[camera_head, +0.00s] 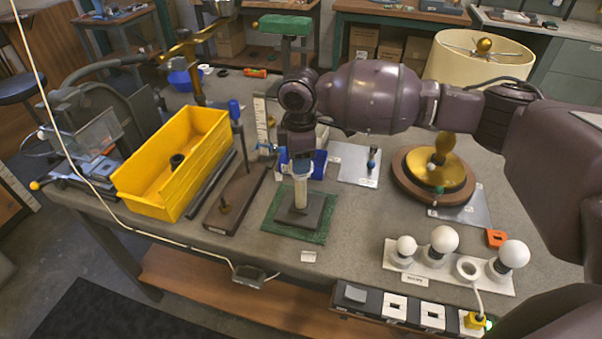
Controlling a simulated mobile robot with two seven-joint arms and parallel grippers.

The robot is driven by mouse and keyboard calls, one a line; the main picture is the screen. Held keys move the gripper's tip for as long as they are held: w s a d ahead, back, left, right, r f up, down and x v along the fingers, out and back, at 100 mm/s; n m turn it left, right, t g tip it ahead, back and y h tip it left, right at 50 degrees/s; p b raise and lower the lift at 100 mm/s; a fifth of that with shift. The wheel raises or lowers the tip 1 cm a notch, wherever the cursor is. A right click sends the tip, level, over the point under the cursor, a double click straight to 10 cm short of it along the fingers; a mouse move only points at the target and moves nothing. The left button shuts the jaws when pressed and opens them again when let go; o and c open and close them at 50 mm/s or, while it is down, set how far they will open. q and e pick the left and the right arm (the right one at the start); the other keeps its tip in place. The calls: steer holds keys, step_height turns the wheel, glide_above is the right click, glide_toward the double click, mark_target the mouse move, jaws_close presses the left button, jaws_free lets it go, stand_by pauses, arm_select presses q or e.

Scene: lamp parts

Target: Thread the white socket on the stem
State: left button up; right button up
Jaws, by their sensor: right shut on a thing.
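My right gripper (302,168) reaches in from the right and points down over the green mat (270,222). It is shut on a small pale piece, which looks like the white socket; the fingers hide most of it. Directly below stands an upright cream stem (300,193) on a dark square base (302,213), which rests on the mat. The held piece and the stem's top overlap in this view; I cannot tell whether they touch or how far the socket sits on the stem. My left gripper is not in view.
A yellow bin (165,190) and a dark stand with a blue-handled tool (235,110) are to the left. A white bulb rack (440,268) is at the front right. A brass lamp base (455,172) and cream shade (480,58) are behind it. Bare table lies right of the mat.

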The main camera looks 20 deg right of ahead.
steer(key=shift+s+f+m+p, duration=0.2)
steer(key=shift+f+m+p, duration=0.15)
steer(key=shift+m+p, duration=0.15)
steer(key=shift+r+m+p, duration=0.1)
steer(key=shift+m+p, duration=0.4)
steer(key=shift+p, duration=0.25)
steer(key=shift+m+p, duration=0.6)
steer(key=shift+p, duration=0.25)
steer(key=m+p, duration=0.1)
steer(key=p, duration=0.1)
steer(key=shift+m+p, duration=0.3)
steer(key=shift+m, duration=0.1)
steer(key=shift+m+p, duration=0.55)
steer(key=shift+m, duration=0.85)
